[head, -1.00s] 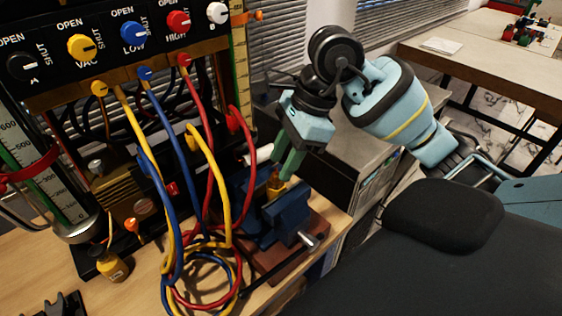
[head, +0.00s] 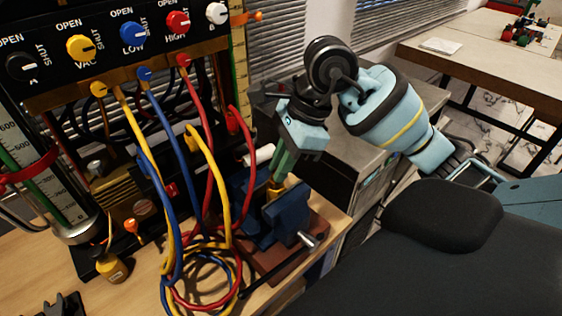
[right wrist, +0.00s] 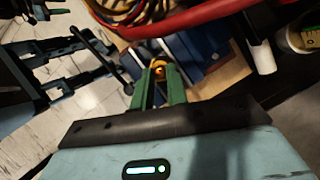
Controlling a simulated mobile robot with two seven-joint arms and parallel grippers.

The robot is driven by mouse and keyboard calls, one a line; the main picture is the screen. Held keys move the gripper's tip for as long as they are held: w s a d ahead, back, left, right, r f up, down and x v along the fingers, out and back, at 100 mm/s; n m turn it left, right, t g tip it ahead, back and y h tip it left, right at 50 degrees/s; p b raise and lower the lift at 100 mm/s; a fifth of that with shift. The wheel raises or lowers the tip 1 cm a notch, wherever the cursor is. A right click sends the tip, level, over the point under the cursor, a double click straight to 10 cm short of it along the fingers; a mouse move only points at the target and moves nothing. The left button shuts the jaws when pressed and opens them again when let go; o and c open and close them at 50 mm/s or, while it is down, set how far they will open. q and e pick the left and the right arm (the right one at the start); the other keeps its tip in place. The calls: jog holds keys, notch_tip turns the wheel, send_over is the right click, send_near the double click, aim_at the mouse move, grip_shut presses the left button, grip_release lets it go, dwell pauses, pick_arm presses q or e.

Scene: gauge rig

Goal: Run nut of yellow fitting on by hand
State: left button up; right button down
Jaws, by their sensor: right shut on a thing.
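The yellow fitting (head: 276,187) stands up from the jaws of a blue vise (head: 282,215) on the bench. My right gripper (head: 280,178) comes down from above, with its green fingers shut on the top of the fitting, where the nut is. In the right wrist view, the fitting (right wrist: 159,68) shows as a small yellow-orange ring between the tips of the green fingers (right wrist: 160,80). The fingers hide part of the nut, so I cannot tell how far it is threaded. My left gripper is not in view.
Yellow, blue and red hoses (head: 205,265) hang from the valve panel (head: 130,45) and coil just left of the vise. The vise handle (head: 270,270) points toward the front. A grey cabinet (head: 345,165) stands behind the vise.

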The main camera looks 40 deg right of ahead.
jog(key=shift+m, duration=0.3)
jog(key=m+t, duration=0.1)
jog(key=m, duration=0.1)
jog(key=shift+s+r+m+h+p, duration=0.1)
jog(key=shift+s+m+h+p, duration=0.05)
jog(key=shift+m+h+p, duration=0.2)
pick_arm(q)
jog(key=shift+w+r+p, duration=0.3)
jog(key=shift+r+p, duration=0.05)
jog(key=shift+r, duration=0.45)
pick_arm(e)
jog(key=shift+s+a+m+t+h, duration=0.1)
jog(key=shift+m+t+h, duration=0.2)
jog(key=shift+m, duration=0.7)
jog(key=shift+a+m+t+h, duration=0.15)
jog(key=shift+m+t, duration=0.15)
jog(key=shift+m, duration=0.65)
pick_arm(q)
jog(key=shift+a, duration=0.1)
pick_arm(e)
jog(key=c, duration=1.4)
grip_release()
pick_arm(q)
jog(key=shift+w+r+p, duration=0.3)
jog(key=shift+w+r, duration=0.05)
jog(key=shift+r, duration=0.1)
pick_arm(e)
jog(key=v, duration=0.7)
jog(key=shift+s+d+r, duration=0.1)
jog(key=shift+r, duration=0.25)
